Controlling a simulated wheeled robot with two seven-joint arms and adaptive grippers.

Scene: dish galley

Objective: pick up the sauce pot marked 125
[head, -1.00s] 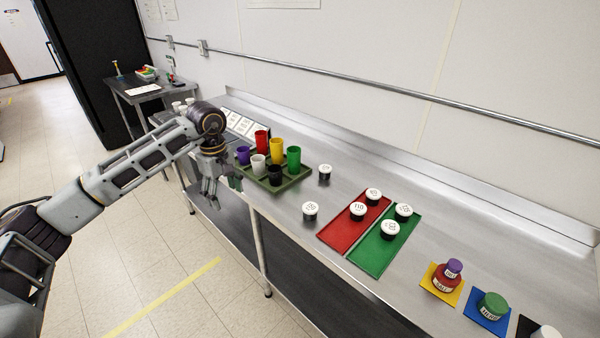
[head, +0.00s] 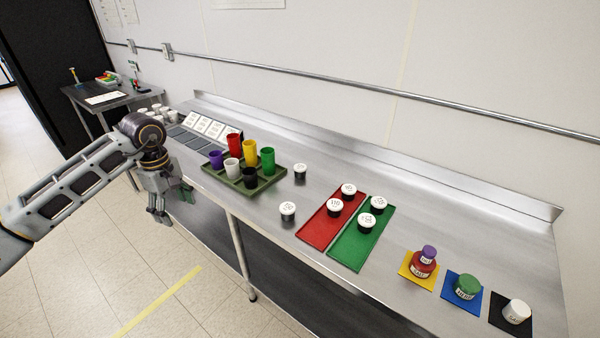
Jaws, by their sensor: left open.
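Several dark sauce pots with white marked lids stand on the steel counter. One pot (head: 300,172) is beside the tray and another (head: 287,211) is nearer the front edge. Two stand on the red mat (head: 316,232), a rear one (head: 348,191) and a nearer one (head: 335,207). Two stand on the green mat (head: 347,250), a rear one (head: 378,205) and a nearer one (head: 366,223). The lid marks are too small to tell which reads 125. My left gripper (head: 160,217) is open and empty, pointing down off the counter's front edge, left of all the pots. My right gripper is not in view.
A green tray (head: 268,186) of coloured cups stands between my left gripper and the pots. Stacked red and purple jars (head: 422,266), a green-lidded jar (head: 467,287) and a white-lidded jar (head: 516,312) sit on mats at right. Bare counter surrounds the two loose pots.

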